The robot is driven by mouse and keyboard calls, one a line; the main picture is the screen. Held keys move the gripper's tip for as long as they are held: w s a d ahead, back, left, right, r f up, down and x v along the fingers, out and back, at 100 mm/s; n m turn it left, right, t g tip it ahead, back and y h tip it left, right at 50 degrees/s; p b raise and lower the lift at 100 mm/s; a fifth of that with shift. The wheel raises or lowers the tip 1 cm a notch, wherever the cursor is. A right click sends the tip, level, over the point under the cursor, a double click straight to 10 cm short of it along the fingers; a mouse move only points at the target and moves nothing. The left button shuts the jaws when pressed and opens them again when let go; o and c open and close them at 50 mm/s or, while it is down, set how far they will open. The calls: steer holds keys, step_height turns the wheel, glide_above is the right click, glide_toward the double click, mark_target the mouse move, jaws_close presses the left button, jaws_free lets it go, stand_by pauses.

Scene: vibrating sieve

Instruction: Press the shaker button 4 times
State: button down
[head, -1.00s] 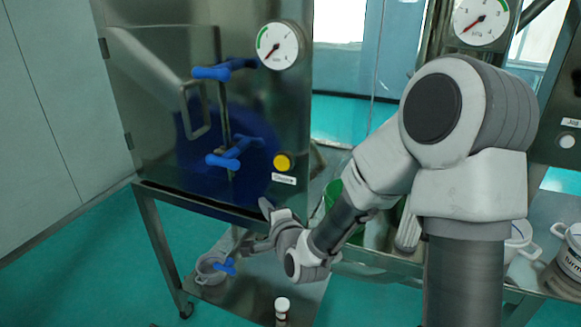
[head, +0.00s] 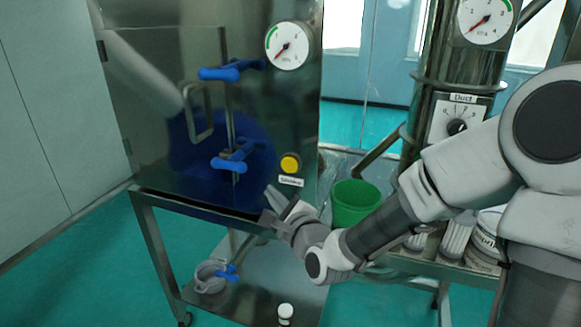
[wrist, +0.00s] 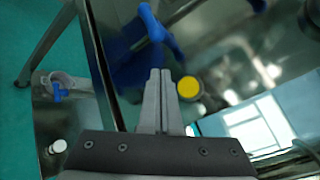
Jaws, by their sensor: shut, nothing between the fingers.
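The yellow shaker button (head: 290,164) is on the front of the steel cabinet (head: 300,110), above a small label. It also shows in the wrist view (wrist: 188,87), just right of my fingertips. My gripper (head: 270,190) is shut and empty, with its tips below and left of the button in the head view. In the wrist view the closed fingers (wrist: 160,72) point at the panel beside the button. They appear apart from the button, but the exact gap to the panel cannot be told.
Blue handles (head: 232,72) stick out from the cabinet door, the lower one (head: 232,160) left of the button. A gauge (head: 289,46) sits above. A grey pot (head: 209,277) and white-capped bottle (head: 286,312) stand on the lower shelf. A green bucket (head: 352,202) is at right.

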glide_toward(287, 167)
steer(key=shift+w+a+f, duration=0.15)
steer(key=shift+w+a, duration=0.9)
steer(key=shift+w, duration=0.05)
steer(key=shift+w+a+f, duration=0.1)
steer(key=shift+w+a, duration=0.95)
steer(key=shift+w, duration=0.05)
steer(key=shift+w, duration=0.1)
stand_by(0.5)
steer(key=shift+w+d, duration=0.15)
steer(key=shift+w, duration=0.1)
steer(key=shift+w+d, duration=0.35)
steer(key=shift+w, duration=0.5)
stand_by(1.1)
steer(key=shift+s, duration=0.15)
steer(key=shift+s+a, duration=0.25)
steer(key=shift+s, duration=0.25)
steer(key=shift+s+a, duration=0.2)
steer(key=shift+s, duration=0.35)
